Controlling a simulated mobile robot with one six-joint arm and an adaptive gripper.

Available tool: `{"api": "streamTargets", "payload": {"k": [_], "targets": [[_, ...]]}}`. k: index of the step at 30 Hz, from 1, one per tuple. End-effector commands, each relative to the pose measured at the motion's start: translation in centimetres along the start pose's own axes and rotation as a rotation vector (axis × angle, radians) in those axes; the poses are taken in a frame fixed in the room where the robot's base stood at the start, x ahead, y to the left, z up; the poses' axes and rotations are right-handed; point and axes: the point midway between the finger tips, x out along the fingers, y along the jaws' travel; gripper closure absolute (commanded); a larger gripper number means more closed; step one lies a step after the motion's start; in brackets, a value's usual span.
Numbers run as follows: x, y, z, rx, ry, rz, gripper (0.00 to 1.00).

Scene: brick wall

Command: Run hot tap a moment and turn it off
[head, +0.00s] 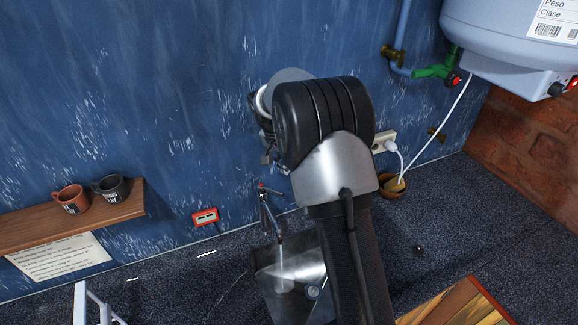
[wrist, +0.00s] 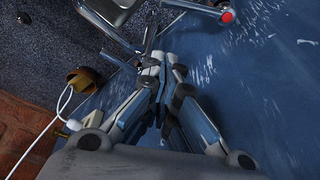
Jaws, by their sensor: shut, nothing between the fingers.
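The chrome tap (head: 265,207) is on the blue wall above the metal sink (head: 305,262), with a red mark at its upper end. A pale stream of water (head: 282,268) runs from its spout into the sink. In the wrist view the tap's red-ended knob (wrist: 228,16) is at the top right, and a grey metal lever (wrist: 150,38) stands just beyond my fingertips. My gripper (wrist: 164,62) is shut and empty, its tips close to that lever; I cannot tell whether they touch. In the head view my arm hides most of the gripper and part of the sink.
A wooden shelf (head: 125,206) with two mugs is on the left wall. A white water heater (head: 500,35) with pipes hangs at the upper right. A wooden surface (head: 462,305) lies at the lower right.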

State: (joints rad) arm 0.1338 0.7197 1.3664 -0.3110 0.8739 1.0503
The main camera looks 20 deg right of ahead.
Motion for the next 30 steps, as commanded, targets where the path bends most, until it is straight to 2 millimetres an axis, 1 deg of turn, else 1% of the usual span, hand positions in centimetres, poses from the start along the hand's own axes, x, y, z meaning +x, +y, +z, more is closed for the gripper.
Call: {"api": "streamTargets", "payload": {"k": [1, 3, 9, 11, 15, 18, 23, 30], "targets": [[1.2, 0.1, 0.1, -0.001, -0.004, 0.005, 1.00], [2.7, 0.1, 0.1, -0.001, -0.004, 0.004, 1.00], [7.0, 0.1, 0.1, 0.000, -0.004, 0.003, 1.00], [8.2, 0.1, 0.1, -0.001, -0.004, 0.004, 1.00], [6.8, 0.0, 2.0, -0.004, -0.001, -0.001, 1.00], [6.4, 0.0, 2.9, -0.003, -0.002, 0.000, 1.00], [6.1, 0.0, 3.5, -0.003, -0.001, 0.000, 1.00], [6.0, 0.0, 3.6, -0.002, -0.001, 0.000, 1.00]]}}
